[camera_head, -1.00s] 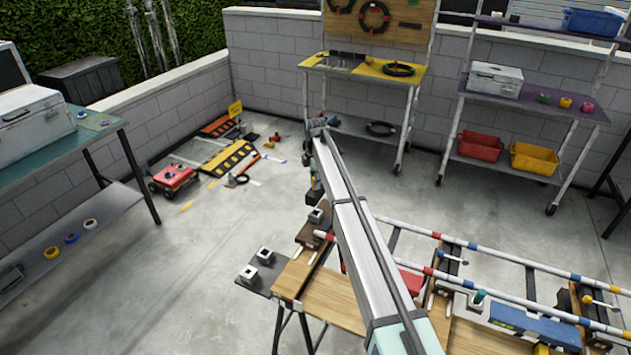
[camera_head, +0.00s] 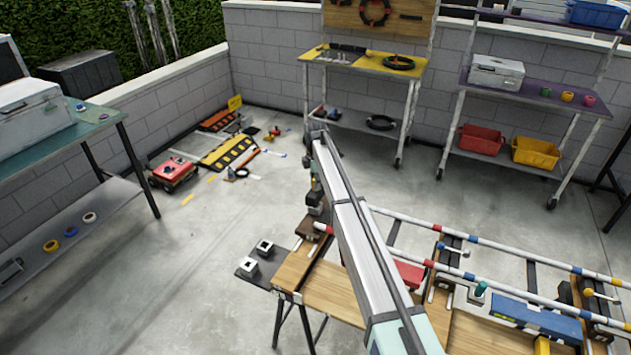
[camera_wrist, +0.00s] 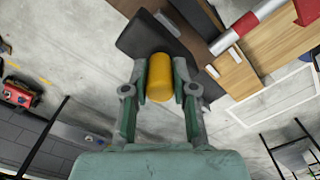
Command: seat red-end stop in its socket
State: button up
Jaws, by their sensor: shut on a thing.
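My gripper (camera_wrist: 160,92) is shut on a yellow-orange cylinder (camera_wrist: 163,72), which I take to be the stop. In the wrist view its far end is over a dark plate (camera_wrist: 138,36); I cannot tell whether it touches anything. In the head view my gripper (camera_head: 316,204) is small and dark, close to the bench's left end by the red rail end (camera_head: 322,227). The red-and-white rail (camera_wrist: 245,27) shows at upper right in the wrist view. No socket opening shows under the cylinder.
A blue box (camera_head: 537,318) lies farther right. Open floor (camera_head: 215,270) lies left.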

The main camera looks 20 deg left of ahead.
jog(key=shift+f+b, duration=0.35)
jog(key=shift+f, duration=0.85)
jog(key=o, duration=1.1)
jog(key=shift+c, duration=0.2)
notch_tip(320, 180, up, 12)
